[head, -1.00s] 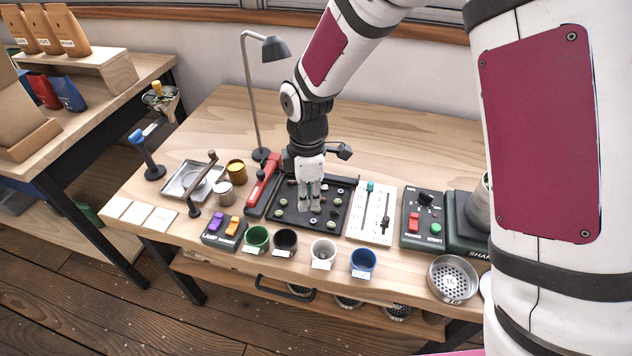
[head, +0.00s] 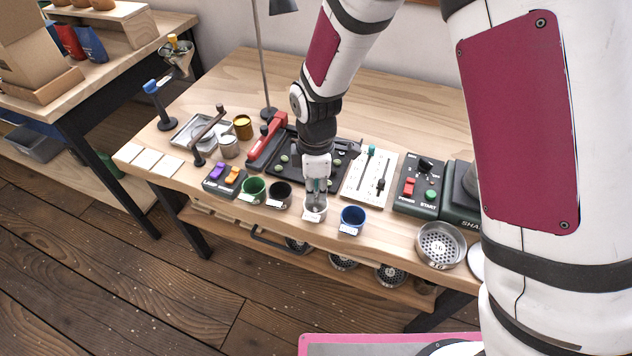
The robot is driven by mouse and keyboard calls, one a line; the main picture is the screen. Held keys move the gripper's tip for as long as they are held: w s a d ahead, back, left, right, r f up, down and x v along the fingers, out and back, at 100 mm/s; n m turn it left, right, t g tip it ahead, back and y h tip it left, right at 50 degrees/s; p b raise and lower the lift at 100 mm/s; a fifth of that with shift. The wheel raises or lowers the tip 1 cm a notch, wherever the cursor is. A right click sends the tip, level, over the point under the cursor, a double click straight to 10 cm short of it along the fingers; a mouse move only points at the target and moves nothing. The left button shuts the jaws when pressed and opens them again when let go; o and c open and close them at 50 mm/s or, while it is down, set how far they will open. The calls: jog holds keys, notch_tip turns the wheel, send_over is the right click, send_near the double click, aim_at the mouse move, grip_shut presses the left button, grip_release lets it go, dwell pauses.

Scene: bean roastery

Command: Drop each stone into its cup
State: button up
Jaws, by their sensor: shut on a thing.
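My gripper (head: 317,186) points down just above the white cup (head: 315,212), third from the left in a row at the table's front. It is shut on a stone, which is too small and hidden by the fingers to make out. The green cup (head: 253,190) and black cup (head: 279,197) stand to its left, the blue cup (head: 352,221) to its right. Each cup has a small label in front. The black tray (head: 345,158) lies behind the gripper, partly covered by my arm. A greenish stone (head: 284,159) shows in its left part.
A lamp switch box (head: 224,181) stands left of the cups. A red-handled tool (head: 267,138) lies left of the tray. A white slider panel (head: 369,176), a control box (head: 418,186) and a round sieve (head: 440,245) are at right.

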jog(key=shift+f+b, duration=0.3)
jog(key=shift+f, duration=0.45)
jog(key=o, duration=0.8)
jog(key=shift+c, duration=0.2)
jog(key=shift+r, duration=0.15)
notch_tip(320, 180, up, 12)
